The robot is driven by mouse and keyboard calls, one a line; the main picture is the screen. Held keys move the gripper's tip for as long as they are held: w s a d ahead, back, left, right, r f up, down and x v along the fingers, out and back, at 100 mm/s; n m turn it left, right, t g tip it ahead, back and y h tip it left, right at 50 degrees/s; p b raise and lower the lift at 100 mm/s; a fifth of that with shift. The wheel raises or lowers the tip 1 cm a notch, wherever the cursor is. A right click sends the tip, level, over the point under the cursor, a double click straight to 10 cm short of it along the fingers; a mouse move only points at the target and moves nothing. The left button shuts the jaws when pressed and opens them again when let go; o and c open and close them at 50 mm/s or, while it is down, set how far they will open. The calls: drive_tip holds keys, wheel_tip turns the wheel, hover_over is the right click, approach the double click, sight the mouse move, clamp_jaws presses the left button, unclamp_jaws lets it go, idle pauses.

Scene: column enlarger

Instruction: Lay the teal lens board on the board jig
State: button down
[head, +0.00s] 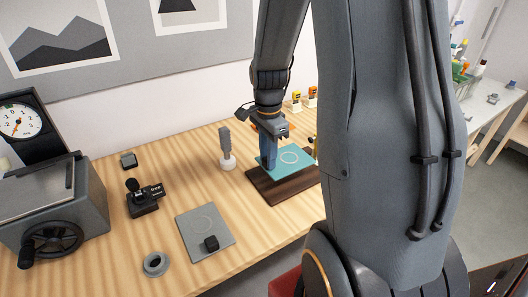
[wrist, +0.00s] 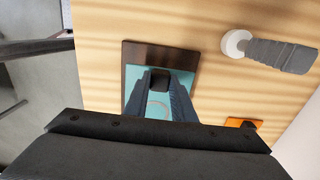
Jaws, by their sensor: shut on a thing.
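The teal lens board (head: 304,154) is a flat square plate with a pale ring on it. In the wrist view the teal board (wrist: 136,92) shows a dark knob (wrist: 160,79) between my fingers. My gripper (head: 269,166) points down and is shut on this knob. The dark brown slab, which looks like the board jig (head: 281,194), lies on the bench beneath the teal board. The teal board overlaps the jig (wrist: 130,58) and looks roughly level. I cannot tell whether it touches the jig or hovers just above it. My arm hides the right side.
A grey plate with a black knob (head: 190,226) lies to the left on the bench (head: 180,165). A grey-handled tool on a white base (head: 227,160) stands close to the jig's left. A black device (head: 144,200), a ring (head: 155,263) and a crank box (head: 60,210) stand further left.

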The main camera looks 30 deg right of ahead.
sight(268, 171)
drive_tip(key=shift+s, duration=0.1)
idle(0.3)
drive_tip(key=shift+f+b, duration=1)
drive_tip(key=shift+f, duration=1.35)
drive_tip(key=shift+f, duration=0.25)
drive_tip(key=shift+f, duration=0.4)
drive_tip(key=c, duration=1.4)
unclamp_jaws()
drive_tip(key=shift+r, duration=0.15)
drive_tip(key=shift+a+r+p, duration=0.1)
drive_tip(key=shift+r+p, duration=2.9)
drive_tip(key=shift+r, duration=0.9)
